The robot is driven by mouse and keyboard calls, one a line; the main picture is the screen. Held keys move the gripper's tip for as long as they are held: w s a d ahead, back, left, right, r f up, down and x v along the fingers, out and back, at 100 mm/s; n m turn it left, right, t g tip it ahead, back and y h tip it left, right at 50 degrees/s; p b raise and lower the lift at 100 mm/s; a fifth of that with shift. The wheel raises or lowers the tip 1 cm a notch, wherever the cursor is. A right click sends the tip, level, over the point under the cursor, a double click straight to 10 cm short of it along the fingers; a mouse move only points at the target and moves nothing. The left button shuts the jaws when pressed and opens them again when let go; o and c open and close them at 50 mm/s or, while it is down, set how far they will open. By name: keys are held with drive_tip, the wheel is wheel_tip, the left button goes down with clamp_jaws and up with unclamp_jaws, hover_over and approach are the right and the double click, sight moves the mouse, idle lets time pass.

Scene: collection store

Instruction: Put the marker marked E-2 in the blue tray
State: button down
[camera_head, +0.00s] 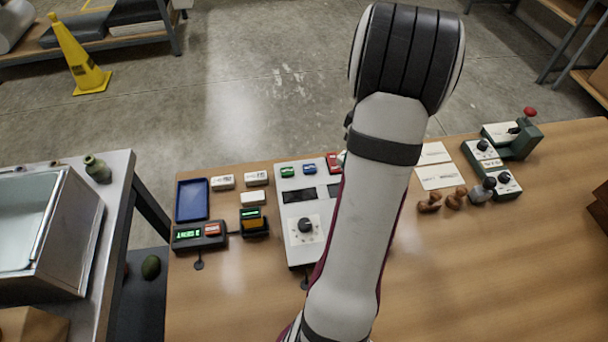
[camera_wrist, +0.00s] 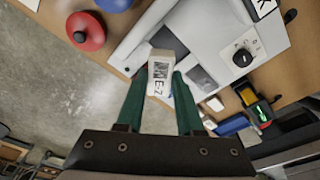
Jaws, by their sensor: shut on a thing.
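The white marker (camera_wrist: 160,70), with dark print reading like E-2, is between the two green fingers of my gripper (camera_wrist: 157,92) in the wrist view. My gripper is shut on it, and the marker appears held over the grey-white panel (camera_wrist: 206,32). In the head view my arm hides the gripper and the marker. The blue tray (camera_head: 192,217) lies at the left end of the wooden table and looks empty. A blue shape at the right of the wrist view may be the same tray.
White blocks (camera_head: 223,181) (camera_head: 257,178) (camera_head: 253,198) lie right of the tray. A device with a green display (camera_head: 200,236) stands in front of it. The control panel (camera_head: 296,212) with a knob stands mid-table. Cards, stamps and a red-knobbed press (camera_head: 518,138) are at right.

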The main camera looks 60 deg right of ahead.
drive_tip(key=w+a+n, duration=0.5)
drive_tip(key=w+a, duration=0.1)
drive_tip(key=w, duration=0.6)
drive_tip(key=n+y, duration=0.1)
drive_tip(key=n, duration=0.4)
hover_over(191, 201)
drive_tip(key=s, duration=0.1)
drive_tip(key=f, duration=0.6)
drive_tip(key=shift+d+f, duration=0.25)
drive_tip(key=shift+d, duration=0.1)
drive_tip(key=shift+w+a+f, duration=0.2)
drive_tip(key=shift+f, duration=2)
drive_tip(key=c, duration=0.5)
unclamp_jaws()
drive_tip(key=shift+f, duration=0.1)
drive_tip(key=shift+c, duration=0.2)
